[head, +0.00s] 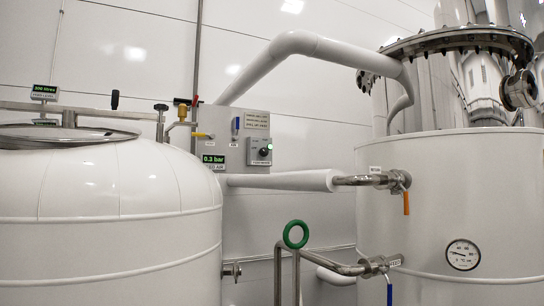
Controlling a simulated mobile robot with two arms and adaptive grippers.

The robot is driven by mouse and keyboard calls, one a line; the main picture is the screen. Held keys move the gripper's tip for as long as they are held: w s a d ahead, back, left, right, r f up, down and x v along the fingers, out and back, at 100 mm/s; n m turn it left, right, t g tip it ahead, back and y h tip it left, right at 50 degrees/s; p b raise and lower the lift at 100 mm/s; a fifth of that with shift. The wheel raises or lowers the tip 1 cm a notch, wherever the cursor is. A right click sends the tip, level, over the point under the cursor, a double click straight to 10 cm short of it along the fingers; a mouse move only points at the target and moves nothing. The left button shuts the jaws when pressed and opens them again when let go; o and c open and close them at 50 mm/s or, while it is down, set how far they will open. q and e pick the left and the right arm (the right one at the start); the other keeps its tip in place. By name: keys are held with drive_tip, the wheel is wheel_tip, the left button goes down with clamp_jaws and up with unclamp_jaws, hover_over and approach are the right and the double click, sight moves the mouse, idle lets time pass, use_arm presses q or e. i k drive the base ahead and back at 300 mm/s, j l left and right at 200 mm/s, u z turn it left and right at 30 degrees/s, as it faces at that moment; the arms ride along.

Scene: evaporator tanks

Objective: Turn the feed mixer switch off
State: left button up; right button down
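A small grey switch box (258,152) is fixed to the grey panel between the two tanks. It carries a dark round knob (264,152) with a green spot beside it. A small dark label (261,163) sits at its lower edge, but its text is too small to read, so I cannot confirm that this is the feed mixer switch. The knob's position is too small to tell. Neither of my grippers is in view.
A white tank (110,220) fills the left, and a taller tank (450,200) the right. A white pipe (285,181) runs below the switch box. A green handwheel (295,234) stands lower in front. An orange-handled valve (405,195) is on the right tank.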

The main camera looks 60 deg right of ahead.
sight(264, 152)
drive_tip(key=z, duration=1.7)
drive_tip(key=i+z, duration=0.15)
drive_tip(key=z, duration=0.5)
